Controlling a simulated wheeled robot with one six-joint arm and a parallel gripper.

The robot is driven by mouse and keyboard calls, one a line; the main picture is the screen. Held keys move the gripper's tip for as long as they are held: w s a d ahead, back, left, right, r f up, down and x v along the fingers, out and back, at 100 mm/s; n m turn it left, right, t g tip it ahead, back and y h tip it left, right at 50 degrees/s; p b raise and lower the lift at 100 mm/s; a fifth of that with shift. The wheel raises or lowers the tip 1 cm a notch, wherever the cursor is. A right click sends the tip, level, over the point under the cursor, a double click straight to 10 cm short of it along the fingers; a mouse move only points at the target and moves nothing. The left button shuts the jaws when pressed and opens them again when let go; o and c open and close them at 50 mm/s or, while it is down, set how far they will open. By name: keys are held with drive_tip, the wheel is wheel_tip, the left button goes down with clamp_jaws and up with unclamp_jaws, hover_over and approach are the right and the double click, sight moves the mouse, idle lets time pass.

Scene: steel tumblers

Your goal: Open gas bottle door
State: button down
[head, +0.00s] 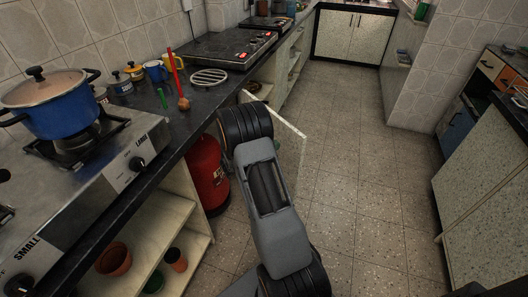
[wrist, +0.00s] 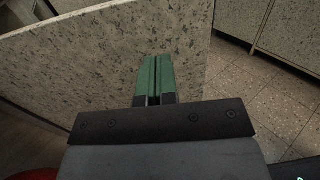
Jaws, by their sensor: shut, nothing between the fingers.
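The gas bottle door (head: 291,128) stands swung out from the counter in the head view, its pale top edge reaching over the floor. In the wrist view the speckled door panel (wrist: 90,65) fills much of the left and middle. My gripper (wrist: 156,75) has its green fingers together, with nothing between them, in front of the panel. I cannot tell whether they touch it. The red gas bottle (head: 207,175) stands under the counter, left of my arm; a red patch shows at the wrist view's lower left.
The counter (head: 150,140) runs along the left with a blue pot (head: 55,105) on a stove. Open shelves (head: 190,235) with clay pots are below it. Cabinets (head: 480,200) stand at the right. The tiled floor (head: 365,150) between is clear.

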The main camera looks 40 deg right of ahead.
sight(291, 138)
drive_tip(key=shift+s+d+b, duration=0.2)
drive_tip(key=shift+d+b, duration=0.1)
drive_tip(key=shift+d, duration=2.6)
